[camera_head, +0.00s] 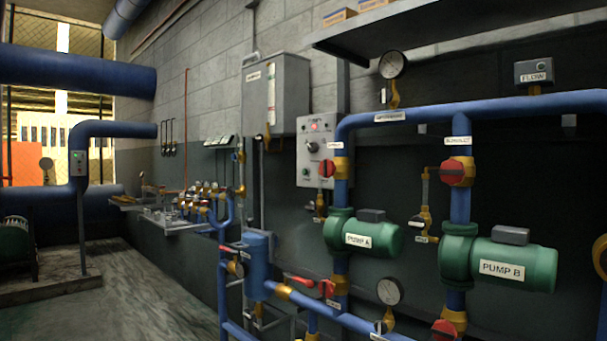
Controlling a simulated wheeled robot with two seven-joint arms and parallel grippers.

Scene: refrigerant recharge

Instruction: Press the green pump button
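A small grey box (78,163) on a thin post at the left has a tiny green spot on its face; I cannot tell whether it is a button or a lamp. A grey control panel (313,172) on the wall has a lit red spot and a dark round knob; no green button is clear on it. Green PUMP A (377,239) and green PUMP B (513,265) sit on the blue pipes at the right. Neither of my grippers is in view.
Blue pipes (459,190) with red valve handles and round gauges fill the right side. A small shelf (172,222) juts from the far wall. A low plinth (52,277) carries machinery at the left. The floor (130,310) at front left is clear.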

